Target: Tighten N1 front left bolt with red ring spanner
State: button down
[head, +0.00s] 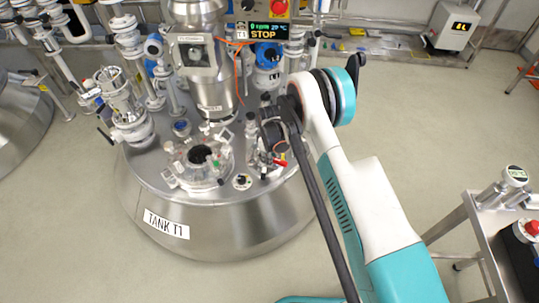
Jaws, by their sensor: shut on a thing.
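The steel tank labelled TANK T1 (167,225) fills the middle of the head view, with several flanged nozzles on its lid. My gripper (268,158) is low over the right part of the lid, at the end of my white and teal arm. It is shut on the red ring spanner (280,162), of which only a short red piece shows. The spanner's ring end is hidden or too small to make out. I cannot read which nozzle is N1. Its front left bolt cannot be picked out, nor whether the spanner touches it.
A round port with a dark opening (203,155) is left of my gripper. A tall steel column (207,65) and a display reading STOP (264,31) stand behind. Piping crowds the left. A steel table (490,225) is at right; floor between is clear.

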jog(key=s+m, duration=0.1)
jog(key=s+a+m, duration=0.1)
jog(key=m, duration=0.1)
jog(key=shift+s+a+r, duration=0.1)
jog(key=shift+s+a, duration=0.1)
jog(key=shift+a, duration=0.05)
jog(key=s+a+m, duration=0.1)
jog(key=a+m, duration=0.1)
jog(key=m, duration=0.1)
jog(key=s+a+m, duration=0.1)
jog(key=a+m, duration=0.1)
jog(key=m, duration=0.2)
jog(key=s+a+m, duration=0.1)
jog(key=a+m, duration=0.2)
jog(key=m, duration=0.1)
jog(key=a+m, duration=0.2)
jog(key=m, duration=0.1)
jog(key=shift+w, duration=0.25)
jog(key=shift+s+d+n, duration=0.1)
jog(key=shift+d+n, duration=0.3)
jog(key=shift+d, duration=0.05)
notch_tip(320, 180, up, 4)
jog(key=shift+r+p, duration=0.2)
jog(key=shift+p, duration=0.6)
